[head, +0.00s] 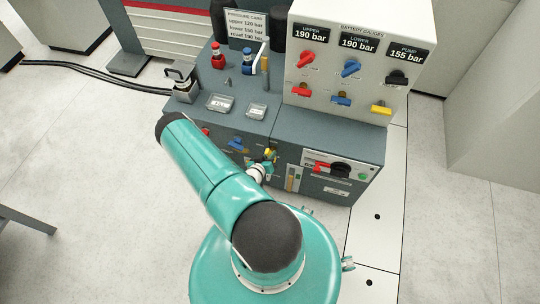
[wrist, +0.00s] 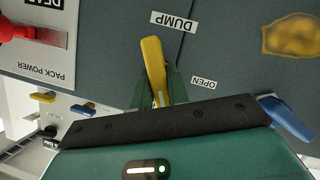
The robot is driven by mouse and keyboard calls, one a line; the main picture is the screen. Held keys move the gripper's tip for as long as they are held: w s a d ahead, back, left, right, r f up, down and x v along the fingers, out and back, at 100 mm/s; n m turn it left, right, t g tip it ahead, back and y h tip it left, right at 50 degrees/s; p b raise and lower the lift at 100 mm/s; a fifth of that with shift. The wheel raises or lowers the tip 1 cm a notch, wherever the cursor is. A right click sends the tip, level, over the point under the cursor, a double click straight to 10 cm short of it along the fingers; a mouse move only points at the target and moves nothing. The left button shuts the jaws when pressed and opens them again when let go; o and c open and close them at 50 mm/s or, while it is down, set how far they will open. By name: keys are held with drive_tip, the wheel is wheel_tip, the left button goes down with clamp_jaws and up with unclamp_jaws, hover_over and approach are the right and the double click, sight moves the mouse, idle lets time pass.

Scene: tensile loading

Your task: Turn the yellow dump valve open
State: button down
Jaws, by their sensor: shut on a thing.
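The yellow dump valve handle (wrist: 154,65) stands near the middle of the wrist view, on the dark grey cabinet front, which appears upside down there. Its lever runs nearly upright in that picture, leaning slightly. The DUMP label (wrist: 174,21) is above and right of it, and the OPEN label (wrist: 203,82) is to its right. My gripper (wrist: 158,88) is shut on the lever's near part, a green finger on each side. In the head view my gripper (head: 264,163) is at the cabinet front, with a bit of yellow (head: 271,154) showing beside it; my arm hides part of the front.
A blue handle (wrist: 290,118) lies close to the right of my gripper in the wrist view. A red knob (wrist: 14,30) by the PACK POWER label is at the left. The gauge panel (head: 357,75) stands above, reading upper 190, lower 190 and pump 155 bar.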

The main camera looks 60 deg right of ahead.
drive_tip(key=n+g, duration=0.1)
drive_tip(key=n, duration=0.1)
drive_tip(key=n+g+h, duration=0.1)
drive_tip(key=n, duration=0.1)
drive_tip(key=shift+w+a+f+n+g, duration=0.1)
drive_tip(key=shift+w+f+n+g, duration=0.1)
drive_tip(key=shift+n+g, duration=0.1)
drive_tip(key=n+h, duration=0.1)
drive_tip(key=n, duration=0.1)
drive_tip(key=n+g+h, duration=0.1)
drive_tip(key=n, duration=0.2)
drive_tip(key=shift+f+g, duration=0.2)
drive_tip(key=shift+g, duration=0.1)
drive_tip(key=shift+h, duration=0.3)
drive_tip(key=c, duration=1.4)
unclamp_jaws()
drive_tip(key=shift+o, duration=0.2)
drive_tip(key=v, duration=1.3)
drive_tip(key=shift+a, duration=0.4)
drive_tip(key=shift+r, duration=0.1)
